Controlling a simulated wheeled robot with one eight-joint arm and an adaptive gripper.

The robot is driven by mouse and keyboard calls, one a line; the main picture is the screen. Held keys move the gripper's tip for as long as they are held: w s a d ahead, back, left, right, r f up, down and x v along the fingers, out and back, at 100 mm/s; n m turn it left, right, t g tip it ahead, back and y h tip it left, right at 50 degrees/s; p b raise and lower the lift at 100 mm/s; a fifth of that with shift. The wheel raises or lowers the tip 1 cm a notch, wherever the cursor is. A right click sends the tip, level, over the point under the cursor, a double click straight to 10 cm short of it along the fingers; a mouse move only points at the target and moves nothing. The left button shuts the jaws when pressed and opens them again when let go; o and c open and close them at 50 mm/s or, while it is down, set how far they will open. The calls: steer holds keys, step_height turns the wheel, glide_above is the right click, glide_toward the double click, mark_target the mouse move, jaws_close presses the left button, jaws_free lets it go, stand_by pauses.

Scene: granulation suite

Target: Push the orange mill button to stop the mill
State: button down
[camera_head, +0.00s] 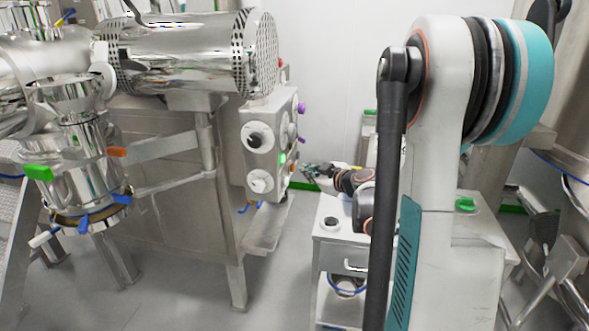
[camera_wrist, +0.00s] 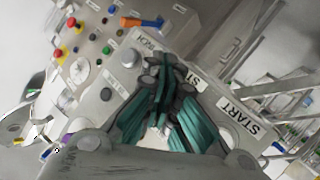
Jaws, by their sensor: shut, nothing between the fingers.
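The mill's pale control box (camera_head: 256,170) stands left of my gripper in the head view. A small orange part (camera_head: 293,168) shows low on its right edge, beside a green light (camera_head: 282,158). My gripper (camera_head: 308,171) is shut and empty, its tips close to that edge. In the wrist view my gripper (camera_wrist: 163,66) points at a grey panel with START labels (camera_wrist: 240,116) and covers part of it. An orange and blue part (camera_wrist: 131,22) shows beyond the tips; I cannot tell whether it is the mill button. Contact is unclear.
The wrist view also shows red, yellow and green buttons (camera_wrist: 107,49) and a round grey knob (camera_wrist: 130,58). In the head view a steel machine (camera_head: 180,60) stands left, and a white cart (camera_head: 330,240) stands below my arm. Grey floor lies between.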

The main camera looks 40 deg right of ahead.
steer(key=shift+w+a, duration=0.1)
stand_by(0.6)
steer(key=shift+w+a, duration=0.15)
steer(key=shift+w, duration=0.05)
steer(key=shift+w+a, duration=0.35)
steer(key=shift+w, duration=0.05)
stand_by(0.9)
steer(key=shift+s+d, duration=0.6)
steer(key=shift+s, duration=0.1)
stand_by(0.3)
steer(key=shift+s+d+b, duration=0.35)
steer(key=shift+s+d, duration=1.3)
steer(key=shift+s, duration=0.3)
